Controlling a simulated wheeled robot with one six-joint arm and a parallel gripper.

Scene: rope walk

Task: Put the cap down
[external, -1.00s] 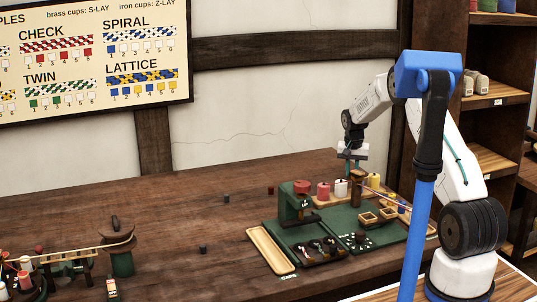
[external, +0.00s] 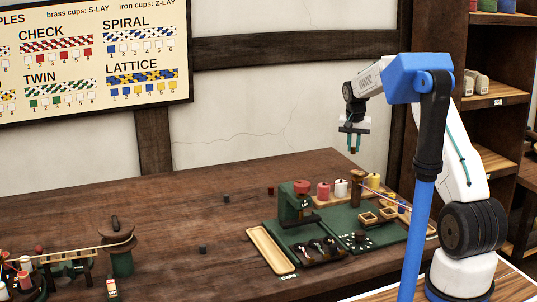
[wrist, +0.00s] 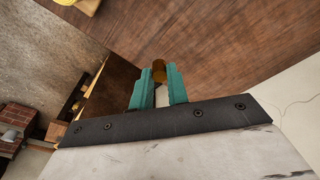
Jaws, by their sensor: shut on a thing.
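My gripper (external: 353,141) is raised above the back right of the bench, fingers pointing down. It is shut on a small brown round piece, the cap (wrist: 159,70), which shows between the teal fingertips in the wrist view. In the external view the cap is a tiny brown spot at the fingertips, clear of everything below. A long pale wooden tray (external: 259,241) lies at the left of the green board, with a "CAPS" label at its front end. The tray looks empty.
A green stand with a red top (external: 302,187) rises beside the tray. A dark wooden post (external: 357,190) stands below my gripper, near red, white and yellow spools (external: 341,188). The bench's middle is mostly clear.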

